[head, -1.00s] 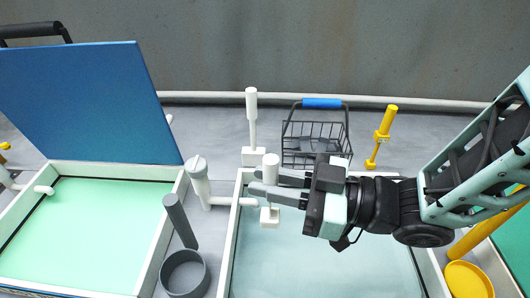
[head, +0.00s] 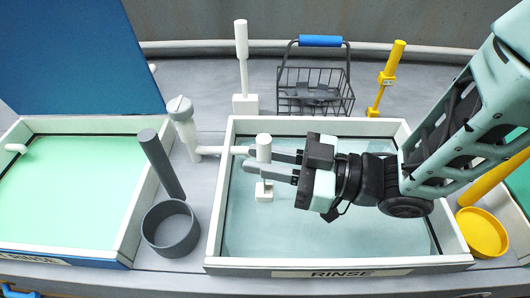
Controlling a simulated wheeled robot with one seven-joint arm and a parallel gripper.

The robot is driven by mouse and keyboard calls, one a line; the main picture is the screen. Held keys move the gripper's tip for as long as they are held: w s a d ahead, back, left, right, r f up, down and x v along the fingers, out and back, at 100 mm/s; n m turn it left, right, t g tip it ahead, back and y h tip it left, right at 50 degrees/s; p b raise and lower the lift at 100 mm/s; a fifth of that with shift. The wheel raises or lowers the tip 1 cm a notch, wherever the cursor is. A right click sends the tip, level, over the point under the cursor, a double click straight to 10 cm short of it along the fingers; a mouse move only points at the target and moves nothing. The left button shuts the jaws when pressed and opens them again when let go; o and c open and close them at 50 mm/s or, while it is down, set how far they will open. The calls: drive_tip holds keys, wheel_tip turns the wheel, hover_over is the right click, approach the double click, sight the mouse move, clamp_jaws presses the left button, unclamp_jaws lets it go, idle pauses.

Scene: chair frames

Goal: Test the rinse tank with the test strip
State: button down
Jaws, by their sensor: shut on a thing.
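My gripper (head: 276,166) is shut on a white test strip with a round upright handle (head: 264,146) and a small square block (head: 264,191) at its lower end. The strip is upright over the left part of the rinse tank (head: 218,200). The tank has white walls, a front label reading RINSE and pale blue-green liquid (head: 330,235). The strip's lower end shows against the liquid; I cannot tell whether it touches it. The fingers cover the strip's middle.
A white pipe (head: 222,150) runs to the tank's left wall. A grey cup (head: 171,229) with a tall handle stands left. Behind are a white upright stick (head: 241,60), a wire basket (head: 315,92) and a yellow-handled tool (head: 388,75). A green-liquid tank (head: 70,190) is far left.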

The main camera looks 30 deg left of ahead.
wheel_tip(320, 180, down, 12)
drive_tip(key=b, duration=0.8)
drive_tip(key=shift+r, duration=0.15)
drive_tip(key=shift+s+a, duration=0.1)
drive_tip(key=shift+a, duration=0.1)
drive_tip(key=shift+s+a, duration=0.15)
drive_tip(key=shift+a, duration=0.1)
drive_tip(key=shift+d, duration=0.2)
drive_tip(key=shift+w+d, duration=0.25)
drive_tip(key=shift+r, duration=0.1)
